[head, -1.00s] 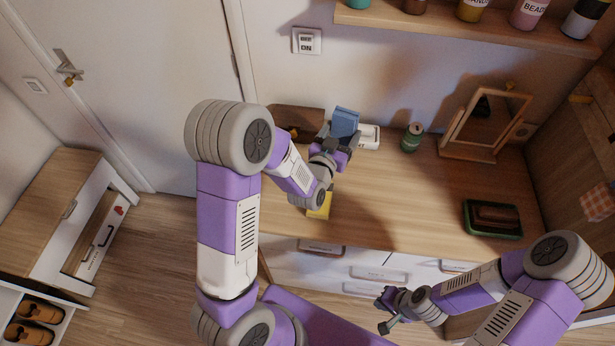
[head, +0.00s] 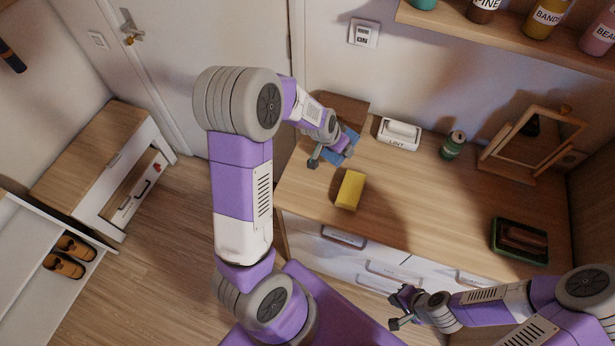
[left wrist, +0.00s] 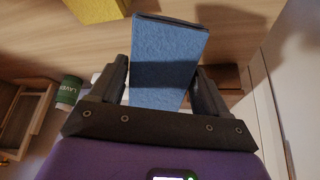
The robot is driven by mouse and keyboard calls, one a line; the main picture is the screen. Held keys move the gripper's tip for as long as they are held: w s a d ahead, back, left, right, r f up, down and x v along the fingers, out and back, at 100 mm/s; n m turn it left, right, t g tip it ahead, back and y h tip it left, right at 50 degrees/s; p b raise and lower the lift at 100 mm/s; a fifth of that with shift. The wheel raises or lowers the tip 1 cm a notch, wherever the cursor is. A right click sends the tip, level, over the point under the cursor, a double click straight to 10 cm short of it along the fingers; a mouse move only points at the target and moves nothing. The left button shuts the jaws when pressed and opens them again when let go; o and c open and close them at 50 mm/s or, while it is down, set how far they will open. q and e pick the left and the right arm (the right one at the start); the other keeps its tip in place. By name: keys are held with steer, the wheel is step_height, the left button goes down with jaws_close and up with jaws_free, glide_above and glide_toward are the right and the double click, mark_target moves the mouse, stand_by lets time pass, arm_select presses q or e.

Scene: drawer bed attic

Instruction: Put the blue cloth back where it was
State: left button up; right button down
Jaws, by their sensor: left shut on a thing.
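The blue cloth (head: 350,136) is a folded, flat blue piece held over the left end of the wooden dresser top. My left gripper (head: 331,157) is shut on it; in the left wrist view the cloth (left wrist: 166,62) sits between both fingers (left wrist: 160,85) and sticks out beyond them. In the head view the gripper covers part of the cloth. I cannot tell how high the cloth is above the top. My right gripper (head: 396,310) is empty, with its fingers apart, in front of the dresser drawers.
A yellow block (head: 349,190) lies near the front edge. A brown box (head: 345,108) is behind my left gripper. A white LINT box (head: 398,134), green can (head: 453,145), mirror (head: 530,140) and green-rimmed tray (head: 520,240) stand rightward. The middle of the top is clear.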

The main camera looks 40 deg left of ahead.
arm_select(q)
steer(key=s+a+r+g+p, duration=0.1)
steer(key=s+a+g, duration=0.15)
steer(key=s, duration=0.25)
steer(key=s+a+r+g, duration=0.1)
steer(key=s+r+g, duration=0.1)
steer(key=s+g, duration=0.15)
steer(key=b, duration=0.1)
glide_above(307, 179)
steer(key=shift+y, duration=0.3)
step_height(307, 179, down, 6)
steer(key=shift+f+b, duration=0.8)
steer(key=shift+f, duration=1.4)
steer(key=shift+c, duration=0.3)
steer(key=shift+d, duration=0.1)
steer(key=o, duration=1)
steer(key=shift+c, duration=0.2)
steer(key=shift+r, duration=0.1)
step_height(307, 179, up, 12)
steer(key=p, duration=0.3)
steer(key=shift+p, duration=0.3)
